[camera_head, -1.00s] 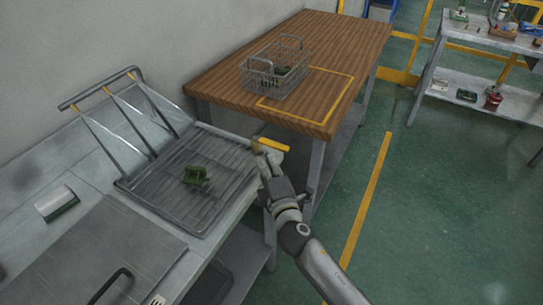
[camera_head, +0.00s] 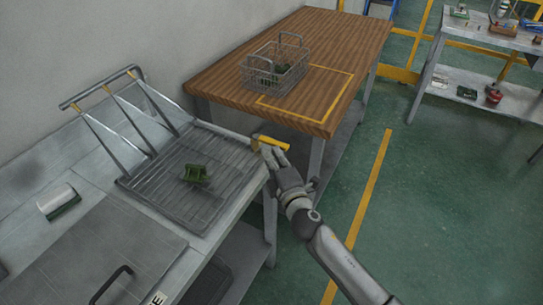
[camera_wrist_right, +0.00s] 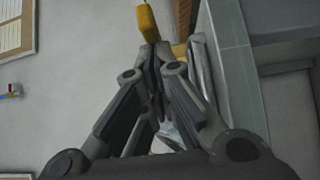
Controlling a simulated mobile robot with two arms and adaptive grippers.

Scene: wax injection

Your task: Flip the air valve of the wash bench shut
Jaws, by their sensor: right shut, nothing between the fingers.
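The air valve's yellow handle (camera_head: 271,142) sticks out at the far right corner of the wash bench (camera_head: 225,230), roughly level and pointing right. My right gripper (camera_head: 265,152) is shut and empty, its fingertips right at the near side of the handle. In the right wrist view the yellow handle (camera_wrist_right: 148,23) is just beyond the closed fingertips (camera_wrist_right: 154,48). I cannot tell whether they touch it. The valve body is mostly hidden. My left gripper is not in view.
A wire rack (camera_head: 180,205) with a green part (camera_head: 196,174) lies on the bench under a spray bar (camera_head: 100,88). A wooden table (camera_head: 225,82) with a wire basket (camera_head: 258,82) stands just behind the valve. The green floor (camera_head: 430,220) at right is open.

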